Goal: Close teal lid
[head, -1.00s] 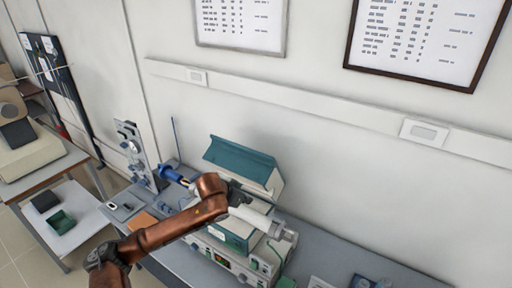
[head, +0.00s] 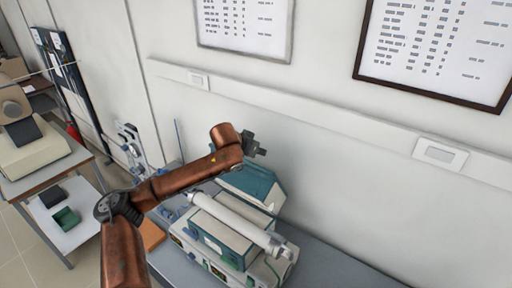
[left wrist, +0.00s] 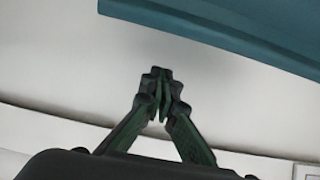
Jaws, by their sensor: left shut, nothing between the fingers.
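The teal lid (head: 256,184) stands raised at the back of a pale bench-top furnace (head: 228,241), partly hidden by my left arm. My left gripper (head: 257,147) is shut and empty, up by the wall just above the lid's upper edge in the head view. In the left wrist view the shut fingertips (left wrist: 160,76) meet in front of the pale wall. The lid (left wrist: 225,28) crosses the top of that view, with a gap between it and the fingertips. My right gripper is not in view.
A white tube (head: 240,224) lies across the furnace's front. A wall rail (head: 300,107) with sockets runs behind the bench. Lab apparatus (head: 131,146) stands left of the furnace. The bench is free to the right of the furnace.

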